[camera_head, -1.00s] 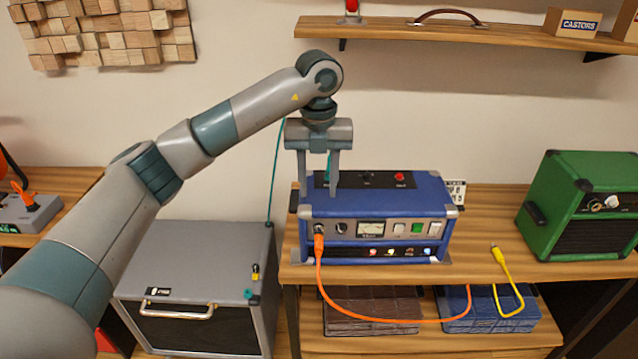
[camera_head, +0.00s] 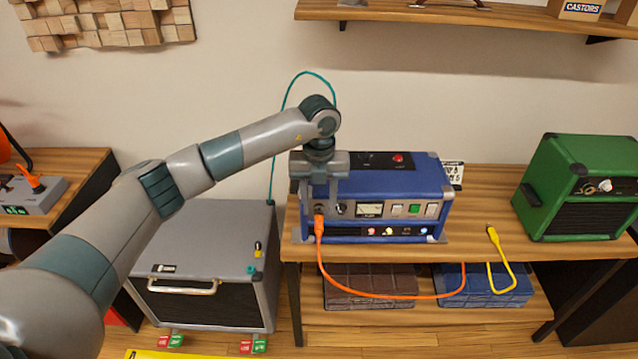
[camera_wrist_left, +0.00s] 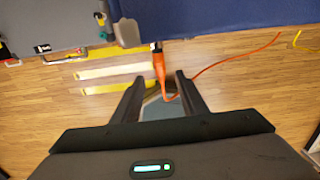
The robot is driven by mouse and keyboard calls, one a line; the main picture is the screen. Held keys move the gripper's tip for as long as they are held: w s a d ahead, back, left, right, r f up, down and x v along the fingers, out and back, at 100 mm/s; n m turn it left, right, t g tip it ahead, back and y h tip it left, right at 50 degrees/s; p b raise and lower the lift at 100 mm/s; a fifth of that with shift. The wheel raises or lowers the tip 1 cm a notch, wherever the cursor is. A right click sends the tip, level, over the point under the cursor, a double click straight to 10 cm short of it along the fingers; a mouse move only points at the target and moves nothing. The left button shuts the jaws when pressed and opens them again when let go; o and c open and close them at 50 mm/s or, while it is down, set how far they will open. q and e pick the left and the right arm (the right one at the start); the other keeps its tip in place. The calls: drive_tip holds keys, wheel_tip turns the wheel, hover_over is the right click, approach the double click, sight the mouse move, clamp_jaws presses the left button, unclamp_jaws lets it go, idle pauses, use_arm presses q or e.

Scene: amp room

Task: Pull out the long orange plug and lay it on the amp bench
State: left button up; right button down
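The orange plug (camera_head: 319,229) sits in the left socket on the front of the blue amp (camera_head: 385,195), and its orange cable hangs down in a loop to the lower shelf. My left gripper (camera_head: 320,203) points down at the amp's front left, just above the plug. In the left wrist view the left gripper (camera_wrist_left: 157,78) is open, and the orange plug (camera_wrist_left: 158,62) shows between and just beyond its fingertips, apart from both fingers. The amp bench (camera_head: 480,215) has bare wood right of the amp. My right gripper is not in view.
A yellow plug (camera_head: 493,235) with its cable lies near the bench's front edge. A green amp (camera_head: 575,185) stands at the right. A grey cabinet (camera_head: 205,240) with a teal cable stands left of the bench. A wall shelf (camera_head: 480,14) hangs above.

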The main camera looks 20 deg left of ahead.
sight(319, 224)
use_arm(q)
drive_tip(key=shift+f+p, duration=0.85)
drive_tip(key=shift+f, duration=2.25)
clamp_jaws()
